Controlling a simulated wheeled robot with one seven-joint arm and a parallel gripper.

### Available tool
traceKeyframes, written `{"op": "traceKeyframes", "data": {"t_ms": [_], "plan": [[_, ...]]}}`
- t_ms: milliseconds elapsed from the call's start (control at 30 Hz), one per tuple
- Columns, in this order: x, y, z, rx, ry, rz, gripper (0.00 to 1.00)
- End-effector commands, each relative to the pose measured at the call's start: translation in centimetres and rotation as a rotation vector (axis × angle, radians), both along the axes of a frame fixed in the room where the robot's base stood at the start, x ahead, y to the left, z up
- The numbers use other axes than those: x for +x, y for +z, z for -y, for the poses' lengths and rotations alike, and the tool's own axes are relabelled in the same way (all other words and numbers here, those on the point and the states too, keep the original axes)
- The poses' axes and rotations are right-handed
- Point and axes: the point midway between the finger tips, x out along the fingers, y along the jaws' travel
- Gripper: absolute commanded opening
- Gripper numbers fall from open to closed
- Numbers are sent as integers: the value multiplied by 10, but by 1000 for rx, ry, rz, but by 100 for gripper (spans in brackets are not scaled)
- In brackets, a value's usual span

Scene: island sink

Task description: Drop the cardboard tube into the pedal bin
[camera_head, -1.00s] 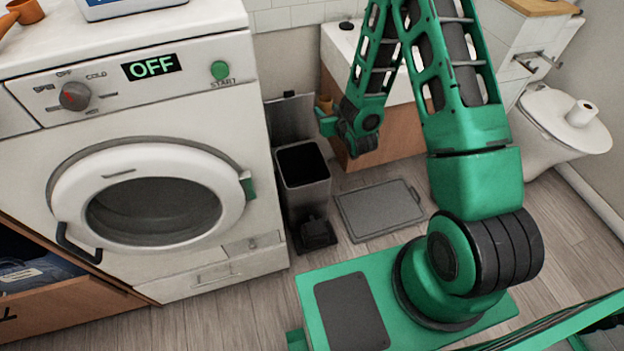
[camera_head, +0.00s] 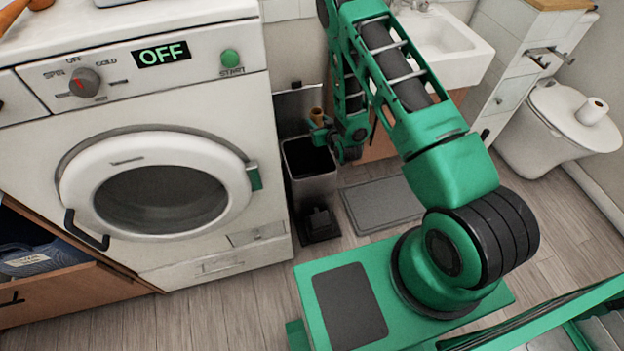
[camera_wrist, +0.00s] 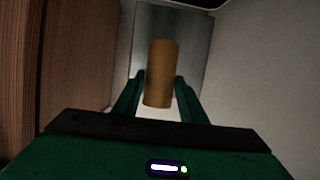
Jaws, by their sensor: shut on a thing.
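The brown cardboard tube (camera_wrist: 161,72) is held between the two green fingers of my gripper (camera_wrist: 159,98) in the wrist view. In the head view the tube (camera_head: 317,116) is small and upright at the tip of my gripper (camera_head: 320,131). The pedal bin (camera_head: 311,183) is dark grey and stands on the floor just right of the washing machine. Its lid (camera_head: 298,107) is raised and its dark mouth is open. My gripper and the tube appear above the bin's mouth, towards its back right. The exact height over it is hard to tell.
The washing machine (camera_head: 165,260) stands close on the bin's left. A grey mat (camera_head: 383,205) lies on the floor to the bin's right. A sink (camera_head: 445,45), a toilet (camera_head: 555,125) and a white cabinet (camera_head: 512,60) are behind and to the right.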

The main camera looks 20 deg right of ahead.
Motion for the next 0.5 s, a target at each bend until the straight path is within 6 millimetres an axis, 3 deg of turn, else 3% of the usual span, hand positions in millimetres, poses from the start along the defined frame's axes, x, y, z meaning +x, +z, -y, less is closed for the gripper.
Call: {"op": "traceKeyframes", "data": {"t_ms": [33,200,500], "plan": [[2,-18,-6,-4,16,-4,17],[7,-51,-17,-7,50,1,17],[8,-74,-22,-8,66,2,17]]}}
